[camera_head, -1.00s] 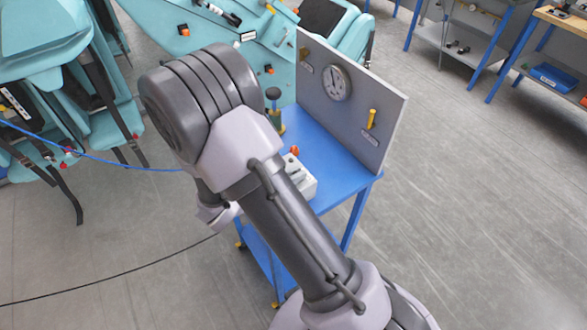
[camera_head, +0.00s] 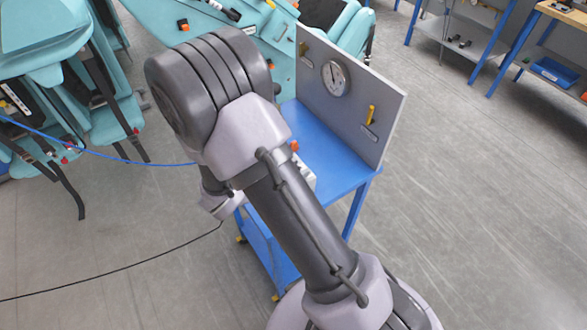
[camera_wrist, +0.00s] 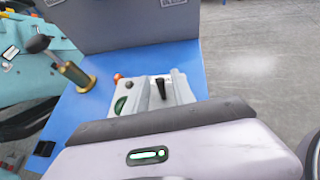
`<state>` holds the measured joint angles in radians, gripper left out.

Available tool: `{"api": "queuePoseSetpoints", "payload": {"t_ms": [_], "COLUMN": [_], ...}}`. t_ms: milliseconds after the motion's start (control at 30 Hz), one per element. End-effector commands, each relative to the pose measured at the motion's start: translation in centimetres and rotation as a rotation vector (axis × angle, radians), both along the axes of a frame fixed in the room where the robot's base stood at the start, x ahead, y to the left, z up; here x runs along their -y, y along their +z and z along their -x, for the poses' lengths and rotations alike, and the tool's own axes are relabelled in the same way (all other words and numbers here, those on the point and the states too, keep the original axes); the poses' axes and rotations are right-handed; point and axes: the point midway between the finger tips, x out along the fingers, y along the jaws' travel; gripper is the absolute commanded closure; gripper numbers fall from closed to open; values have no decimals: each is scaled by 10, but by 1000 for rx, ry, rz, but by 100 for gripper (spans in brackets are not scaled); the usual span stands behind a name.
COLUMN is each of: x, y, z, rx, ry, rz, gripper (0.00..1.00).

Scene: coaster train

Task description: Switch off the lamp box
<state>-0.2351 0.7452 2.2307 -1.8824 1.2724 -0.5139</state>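A light grey box (camera_wrist: 181,90), which I take to be the lamp box, sits on the blue cart top (camera_wrist: 118,66). In the wrist view it carries a black lever (camera_wrist: 160,87), a green-marked dial or window (camera_wrist: 121,104) and a small dark button. An orange-red knob or lamp (camera_wrist: 117,78) shows at its left; I cannot tell if it is lit. In the head view my arm hides most of the box (camera_head: 308,179). My gripper's body (camera_wrist: 170,150) fills the bottom of the wrist view, near the box. Its fingers are not visible.
A brass post with a black handle (camera_wrist: 76,75) stands left of the box. A grey upright panel (camera_head: 364,90) with a gauge (camera_head: 335,78) and yellow handle (camera_head: 371,115) rises behind. Teal coaster cars (camera_head: 62,35) stand to the left.

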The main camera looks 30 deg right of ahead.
Motion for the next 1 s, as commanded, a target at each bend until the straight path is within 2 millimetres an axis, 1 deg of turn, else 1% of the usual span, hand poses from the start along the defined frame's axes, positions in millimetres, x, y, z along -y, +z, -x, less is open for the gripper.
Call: {"api": "queuePoseSetpoints", "payload": {"t_ms": [67, 167, 267, 500, 633, 700, 800, 1000], "x": [-3, -16, -38, -104, -130, -139, -146, -148], "y": [3, 11, 24, 62, 75, 79, 82, 82], "z": [1, 4, 10, 29, 37, 40, 42, 43], "rx": [0, 2, 2, 2, 1, 2, 0, 0], "ry": [1, 4, 6, 5, 4, 2, 1, 0], "rz": [0, 0, 0, -2, -1, -1, 0, 0], "gripper": [69, 69, 69, 69, 69, 69, 69, 69]}}
